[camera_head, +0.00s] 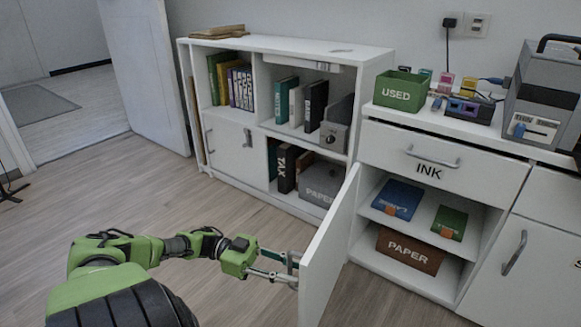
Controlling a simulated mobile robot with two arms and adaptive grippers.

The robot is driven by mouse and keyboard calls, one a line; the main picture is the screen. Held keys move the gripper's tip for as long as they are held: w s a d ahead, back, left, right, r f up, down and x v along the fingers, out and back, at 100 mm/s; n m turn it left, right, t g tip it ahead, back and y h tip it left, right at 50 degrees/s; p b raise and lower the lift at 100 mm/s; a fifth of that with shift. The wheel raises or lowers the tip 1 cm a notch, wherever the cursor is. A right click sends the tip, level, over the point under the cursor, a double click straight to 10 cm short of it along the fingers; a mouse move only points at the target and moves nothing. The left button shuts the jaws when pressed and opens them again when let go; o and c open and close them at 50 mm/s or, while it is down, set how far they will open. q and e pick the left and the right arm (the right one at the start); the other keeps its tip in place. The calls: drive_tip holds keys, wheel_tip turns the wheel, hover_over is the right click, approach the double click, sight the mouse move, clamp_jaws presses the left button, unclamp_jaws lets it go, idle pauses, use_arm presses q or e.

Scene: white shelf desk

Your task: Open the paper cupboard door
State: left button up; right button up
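The paper cupboard door (326,250) is a white panel that stands swung out from the cupboard under the INK drawer (438,172). The cupboard's inside shows, with a brown PAPER box (409,251) on its lower shelf and a blue pack (397,198) and a green pack (450,222) on the upper shelf. My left gripper (289,264) is at the door's outer face, on its left side. Its fingertips are at or very near the door's handle area; the small size hides whether they close on a handle. My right gripper is not in view.
A low white bookshelf (290,44) with books and a grey PAPER box (322,183) stands behind the door. A green USED bin (400,90) and a grey machine (543,95) stand on the counter. The wooden floor (180,215) at left is clear.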

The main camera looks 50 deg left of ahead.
use_arm(q)
drive_tip(key=shift+a, duration=0.1)
drive_tip(key=v, duration=1.2)
drive_tip(key=shift+r, duration=0.1)
idle(0.6)
